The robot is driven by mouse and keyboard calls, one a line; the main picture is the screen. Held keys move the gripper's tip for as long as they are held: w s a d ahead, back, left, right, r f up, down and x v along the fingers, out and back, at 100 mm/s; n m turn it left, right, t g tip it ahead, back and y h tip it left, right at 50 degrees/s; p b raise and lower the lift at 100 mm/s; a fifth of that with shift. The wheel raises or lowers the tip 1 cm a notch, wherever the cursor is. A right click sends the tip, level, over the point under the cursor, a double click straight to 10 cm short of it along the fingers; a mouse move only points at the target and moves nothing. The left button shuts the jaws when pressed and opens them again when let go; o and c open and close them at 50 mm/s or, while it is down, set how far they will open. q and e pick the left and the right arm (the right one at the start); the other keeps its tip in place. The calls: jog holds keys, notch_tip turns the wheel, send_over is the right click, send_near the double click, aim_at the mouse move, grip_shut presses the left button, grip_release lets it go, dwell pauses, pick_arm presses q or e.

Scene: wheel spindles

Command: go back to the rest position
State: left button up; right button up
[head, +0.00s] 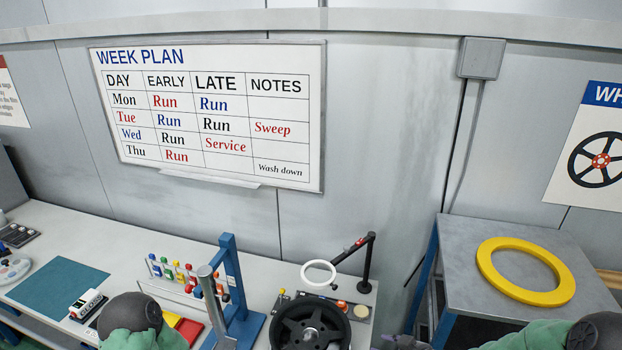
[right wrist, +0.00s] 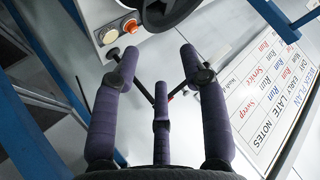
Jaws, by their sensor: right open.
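My right gripper (right wrist: 159,58) shows in the right wrist view with its purple padded fingers spread apart and nothing between them. In the head view only a small dark part at the bottom edge, right of the wheel, may belong to it. My green-sleeved arms show at the bottom left and bottom right of the head view. My left gripper is out of view. A black spoked wheel (head: 310,328) sits at the bottom middle of the head view, cut off by the edge. Its dark rim (right wrist: 165,14) also shows beyond my right fingers in the right wrist view.
A yellow ring (head: 525,271) lies on a grey side table (head: 458,232). A teal mat (head: 60,287) lies left.

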jog(key=s+a+f+m+g+h, duration=0.1)
jog(key=s+a+f+m+g, duration=0.35)
jog(key=s+f, duration=0.65)
jog(key=s+a+f+m+g+h, duration=0.25)
jog(key=s+a+f+g, duration=0.2)
jog(key=s+f, duration=0.7)
notch_tip(320, 180, down, 23)
jog(key=a+n+t+b, duration=0.1)
jog(key=a+b, duration=0.1)
jog(key=b, duration=2.5)
jog(key=shift+y, duration=0.45)
